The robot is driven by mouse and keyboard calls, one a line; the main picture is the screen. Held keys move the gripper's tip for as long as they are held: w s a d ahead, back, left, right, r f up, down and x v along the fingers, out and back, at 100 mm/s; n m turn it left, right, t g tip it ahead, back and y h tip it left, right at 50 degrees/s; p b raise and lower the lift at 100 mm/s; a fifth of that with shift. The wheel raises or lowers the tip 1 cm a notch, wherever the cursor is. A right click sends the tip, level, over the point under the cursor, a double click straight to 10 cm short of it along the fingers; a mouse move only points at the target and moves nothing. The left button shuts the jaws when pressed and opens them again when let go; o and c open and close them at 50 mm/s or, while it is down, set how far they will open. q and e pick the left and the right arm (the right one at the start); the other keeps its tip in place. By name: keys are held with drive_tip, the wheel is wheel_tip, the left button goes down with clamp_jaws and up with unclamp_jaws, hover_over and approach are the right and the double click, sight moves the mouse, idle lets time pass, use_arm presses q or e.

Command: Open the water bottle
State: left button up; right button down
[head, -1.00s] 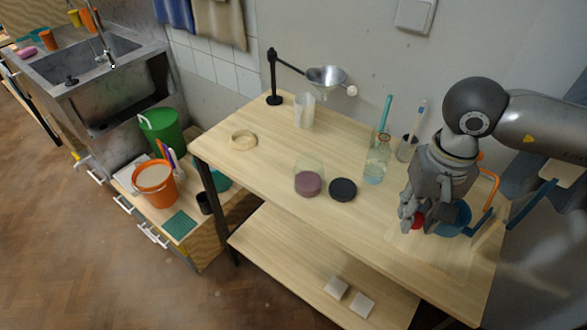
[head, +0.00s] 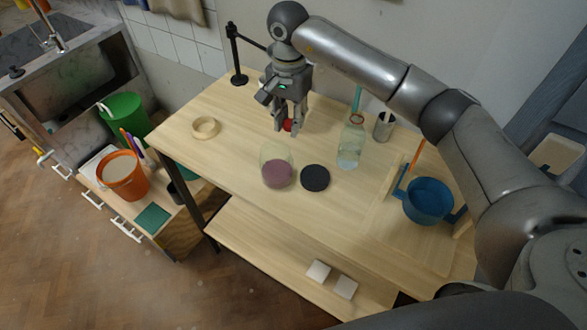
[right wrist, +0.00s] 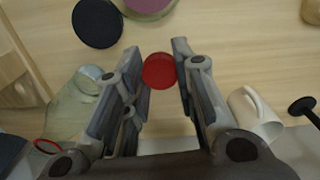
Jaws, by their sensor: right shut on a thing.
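The water bottle (head: 350,150) is clear glass and stands upright on the wooden table, with a red ring at its neck and no cap on its mouth. In the right wrist view the bottle (right wrist: 75,112) shows at the left. My right gripper (head: 288,127) is at the back of the table, left of the bottle and apart from it. It is shut on a round red cap (right wrist: 159,71), held between the fingertips. I cannot tell whether the cap touches the table. My left gripper is not in view.
A glass jar with purple contents (head: 277,173) and a black lid (head: 315,178) stand in front. A white jug (right wrist: 256,114) is close to my right gripper. A blue pot (head: 428,200) stands at the right, a tape ring (head: 205,128) at the left. The table's front left is clear.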

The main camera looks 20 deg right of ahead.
wheel_tip(320, 180, down, 6)
drive_tip(key=shift+r+p, duration=0.25)
drive_tip(key=shift+p, duration=0.65)
wheel_tip(320, 180, down, 5)
drive_tip(key=shift+r+p, duration=0.1)
drive_tip(key=shift+p, duration=0.5)
drive_tip(key=shift+d+f+b, duration=0.1)
drive_tip(key=shift+f+b, duration=0.2)
drive_tip(key=shift+b, duration=0.05)
drive_tip(key=c, duration=1.2)
unclamp_jaws()
drive_tip(key=shift+w, duration=0.1)
drive_tip(key=shift+r, duration=0.1)
